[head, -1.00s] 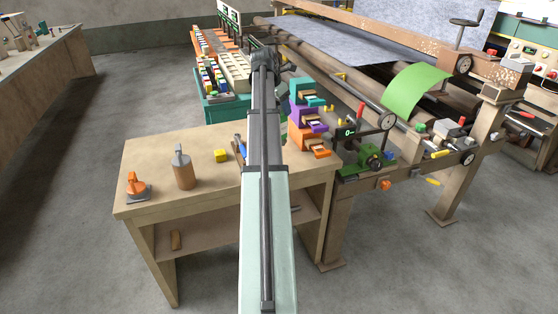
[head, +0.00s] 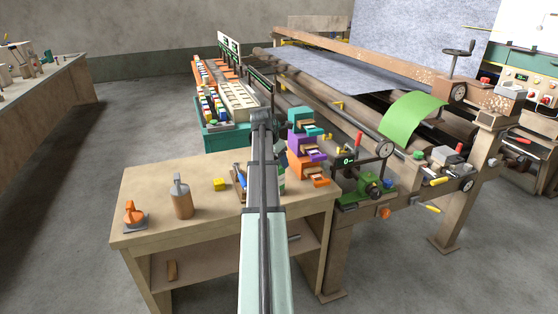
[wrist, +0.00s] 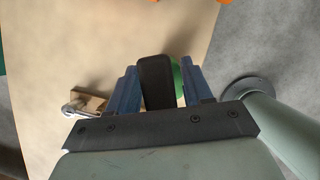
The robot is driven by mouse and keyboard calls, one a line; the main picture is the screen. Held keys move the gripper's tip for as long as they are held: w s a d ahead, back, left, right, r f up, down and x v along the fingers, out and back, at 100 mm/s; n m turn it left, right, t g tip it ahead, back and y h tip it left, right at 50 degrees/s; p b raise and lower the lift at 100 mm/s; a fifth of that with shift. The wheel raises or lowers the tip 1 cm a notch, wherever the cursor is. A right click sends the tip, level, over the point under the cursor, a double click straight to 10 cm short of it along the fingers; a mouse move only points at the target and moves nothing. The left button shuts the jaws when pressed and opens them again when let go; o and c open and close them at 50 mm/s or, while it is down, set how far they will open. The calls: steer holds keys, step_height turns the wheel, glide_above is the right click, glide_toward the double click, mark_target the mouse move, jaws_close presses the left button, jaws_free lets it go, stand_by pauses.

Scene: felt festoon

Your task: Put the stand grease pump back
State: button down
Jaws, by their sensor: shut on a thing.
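In the wrist view my gripper (wrist: 158,88) is shut on a dark upright piece (wrist: 155,80) with a green part (wrist: 178,78) beside it, between blue fingers. I take this for the stand grease pump; its lower part is hidden. In the head view my arm hides the gripper and most of what it holds. A green and pale patch (head: 281,178) shows just right of the arm, over the right part of the wooden table (head: 150,232). I cannot tell whether the held thing touches the tabletop.
Stacked coloured bins (head: 307,155) stand right of my arm. The roller machine (head: 400,120) is beyond. Front-centre tabletop looks clear.

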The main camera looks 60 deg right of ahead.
steer(key=shift+f, duration=0.1)
steer(key=shift+c, duration=2.4)
jaws_free()
steer(key=v, duration=1.1)
steer(key=shift+d, duration=0.1)
steer(key=shift+a+r, duration=0.25)
steer(key=shift+r, duration=0.4)
steer(key=shift+f, duration=0.1)
